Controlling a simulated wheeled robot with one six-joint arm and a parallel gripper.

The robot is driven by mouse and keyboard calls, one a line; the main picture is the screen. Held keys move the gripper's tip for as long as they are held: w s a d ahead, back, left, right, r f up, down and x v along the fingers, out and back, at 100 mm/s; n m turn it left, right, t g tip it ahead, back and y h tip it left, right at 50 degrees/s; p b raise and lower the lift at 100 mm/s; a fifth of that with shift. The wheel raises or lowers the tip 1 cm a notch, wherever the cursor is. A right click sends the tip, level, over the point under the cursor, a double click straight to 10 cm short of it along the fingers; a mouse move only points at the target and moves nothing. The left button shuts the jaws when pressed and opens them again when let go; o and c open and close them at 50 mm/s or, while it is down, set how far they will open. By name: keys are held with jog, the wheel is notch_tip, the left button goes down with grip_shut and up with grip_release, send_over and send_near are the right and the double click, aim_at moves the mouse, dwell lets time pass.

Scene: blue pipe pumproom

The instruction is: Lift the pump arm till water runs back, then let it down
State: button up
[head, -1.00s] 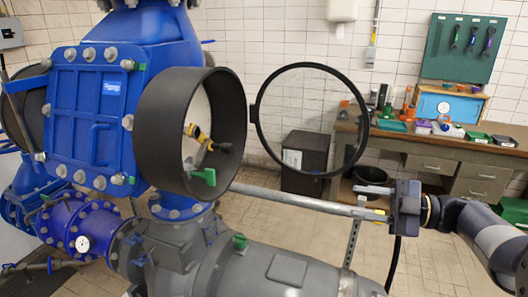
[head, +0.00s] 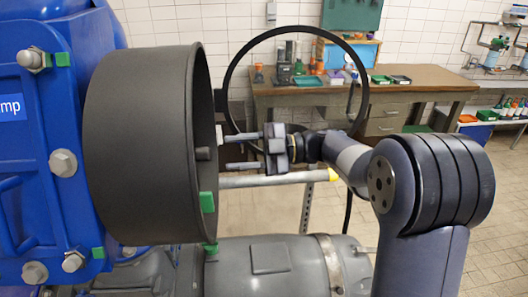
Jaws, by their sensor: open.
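My gripper (head: 236,153) is open and empty, its two thin fingers pointing left toward the mouth of a round black housing (head: 140,140). Just inside that mouth a small dark handle end (head: 203,153) shows, level with the gap between the fingers and apart from them. It looks like the end of the yellow-and-black lever in the earlier picture; the rest is hidden by the housing wall. I cannot tell for certain that this is the pump arm. A grey bar with a yellow tip (head: 280,179) runs below my gripper.
A black ring-shaped cover (head: 226,92) stands open behind my gripper. Blue pump casing (head: 30,160) fills the left; a grey pipe body (head: 290,262) lies below. A wooden workbench (head: 440,84) stands behind. Open tiled floor lies at the right.

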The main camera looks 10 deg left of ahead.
aim_at(203, 154)
jog(key=shift+x, duration=3.85)
jog(key=shift+s, duration=0.1)
jog(key=shift+c, duration=0.2)
grip_shut()
jog(key=shift+r, duration=0.1)
